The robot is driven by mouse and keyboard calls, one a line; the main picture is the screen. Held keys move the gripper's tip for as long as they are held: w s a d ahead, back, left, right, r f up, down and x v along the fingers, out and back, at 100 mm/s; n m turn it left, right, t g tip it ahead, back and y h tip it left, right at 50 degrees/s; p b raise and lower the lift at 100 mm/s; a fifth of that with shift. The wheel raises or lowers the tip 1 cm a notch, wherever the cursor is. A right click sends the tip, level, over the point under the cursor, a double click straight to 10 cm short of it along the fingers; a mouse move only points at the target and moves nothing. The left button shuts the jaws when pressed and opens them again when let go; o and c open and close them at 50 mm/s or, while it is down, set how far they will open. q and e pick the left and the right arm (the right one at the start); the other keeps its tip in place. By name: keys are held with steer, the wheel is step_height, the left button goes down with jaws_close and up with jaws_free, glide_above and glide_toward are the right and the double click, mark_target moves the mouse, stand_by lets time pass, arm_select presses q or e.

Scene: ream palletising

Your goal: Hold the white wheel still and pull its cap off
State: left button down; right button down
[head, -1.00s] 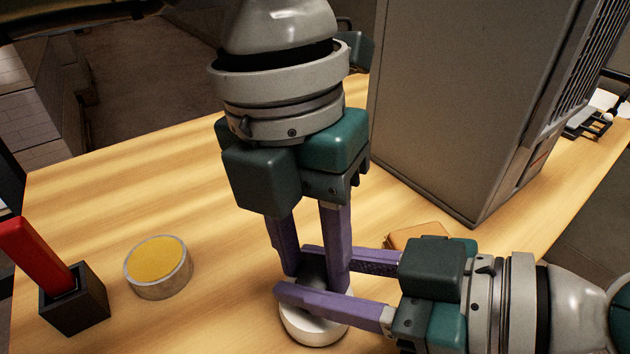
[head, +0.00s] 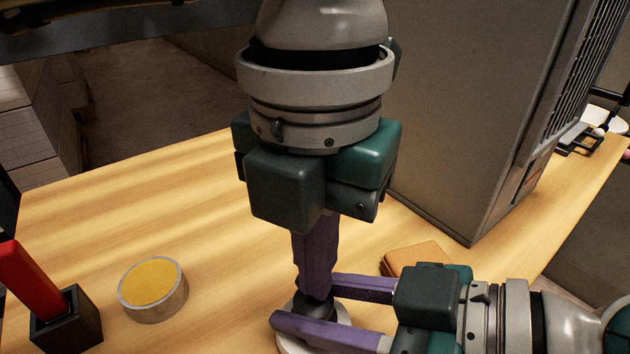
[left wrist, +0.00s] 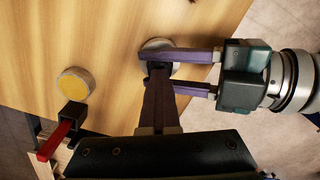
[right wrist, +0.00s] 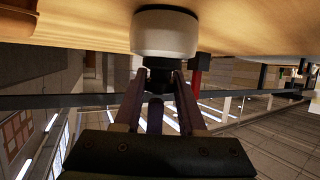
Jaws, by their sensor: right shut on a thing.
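The white wheel (head: 340,313) lies low on the table; it also shows in the left wrist view (left wrist: 158,43) and in the right wrist view (right wrist: 165,35). A dark piece (right wrist: 158,72) stands out from its middle; I cannot tell whether this is the cap. My right gripper (head: 300,305) comes in from the right, its fingers shut on both sides of this dark piece, close to the wheel. My left gripper (head: 315,292) points down from above, its fingers together with no gap visible, tips at the dark piece. The fingers hide much of the wheel's middle.
A round grey tin with a yellow top (head: 150,283) and a black holder with a red handle (head: 65,318) stand on the left. A small tan block (head: 410,257) lies behind my right gripper. A large grey cabinet (head: 480,110) stands behind. The table's left middle is clear.

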arm_select(q)
steer(key=c, duration=1.6)
jaws_free()
steer(key=shift+f, duration=0.1)
steer(key=c, duration=1.1)
jaws_free()
steer(key=shift+a, duration=0.1)
arm_select(e)
steer(key=shift+r, duration=0.1)
arm_select(q)
step_height(320, 180, up, 12)
arm_select(e)
steer(key=shift+c, duration=2)
jaws_free()
